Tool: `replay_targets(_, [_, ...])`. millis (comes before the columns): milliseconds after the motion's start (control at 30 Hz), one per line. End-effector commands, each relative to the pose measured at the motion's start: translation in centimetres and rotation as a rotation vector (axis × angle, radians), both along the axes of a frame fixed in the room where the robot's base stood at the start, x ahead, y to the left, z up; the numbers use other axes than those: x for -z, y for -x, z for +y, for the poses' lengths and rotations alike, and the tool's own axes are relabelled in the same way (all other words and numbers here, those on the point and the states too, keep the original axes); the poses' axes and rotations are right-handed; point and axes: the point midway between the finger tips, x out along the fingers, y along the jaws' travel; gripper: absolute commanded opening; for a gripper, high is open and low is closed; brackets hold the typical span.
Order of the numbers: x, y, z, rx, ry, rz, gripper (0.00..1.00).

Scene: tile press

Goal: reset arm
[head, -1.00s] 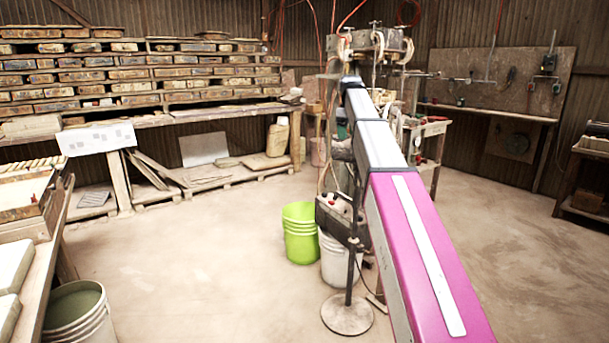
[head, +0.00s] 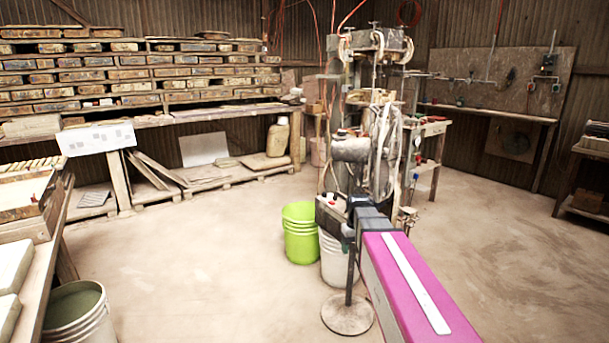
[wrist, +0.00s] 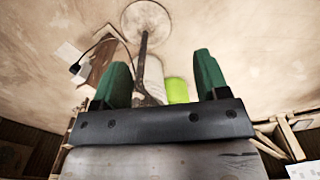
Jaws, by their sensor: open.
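My arm, with its pink cover, reaches forward from the lower right of the head view and ends low in front of the tile press (head: 375,135). My gripper (wrist: 163,82) shows in the wrist view with its two green fingers wide apart. Nothing is between the fingers. In the wrist view the floor, a round stand base (wrist: 146,20) and the green bucket (wrist: 177,90) lie beyond the fingers. In the head view the fingertips are mostly hidden near the control box on the stand.
The lime green bucket (head: 300,232) and a white bucket (head: 333,260) stand on the floor by the press. The round stand base (head: 347,314) is in front of them. A workbench with trays (head: 30,215) lines the left edge. The floor at right is clear.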

Motion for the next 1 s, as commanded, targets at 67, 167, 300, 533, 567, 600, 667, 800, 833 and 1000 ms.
replay_targets(67, [2.6, 3.3, -0.2, 0.045, 0.000, 0.004, 0.68])
replay_targets(167, [5.3, 6.4, -0.3, 0.102, 0.001, 0.004, 0.68])
replay_targets(300, [8.3, 10.4, -0.5, 0.177, 0.000, 0.003, 0.68])
replay_targets(533, [11.0, 14.2, -0.7, 0.251, 0.000, 0.000, 0.68])
replay_targets(567, [11.1, 14.4, -0.7, 0.256, 0.000, -0.001, 0.68])
replay_targets(600, [11.2, 14.5, -0.7, 0.260, -0.001, -0.002, 0.68])
replay_targets(667, [11.3, 14.6, -0.7, 0.263, -0.001, -0.003, 0.68])
replay_targets(800, [11.3, 14.6, -0.7, 0.263, -0.001, -0.003, 0.68])
replay_targets(833, [11.3, 14.6, -0.7, 0.263, -0.001, -0.003, 0.68])
replay_targets(1000, [11.3, 14.6, -0.7, 0.263, -0.001, -0.003, 0.68])
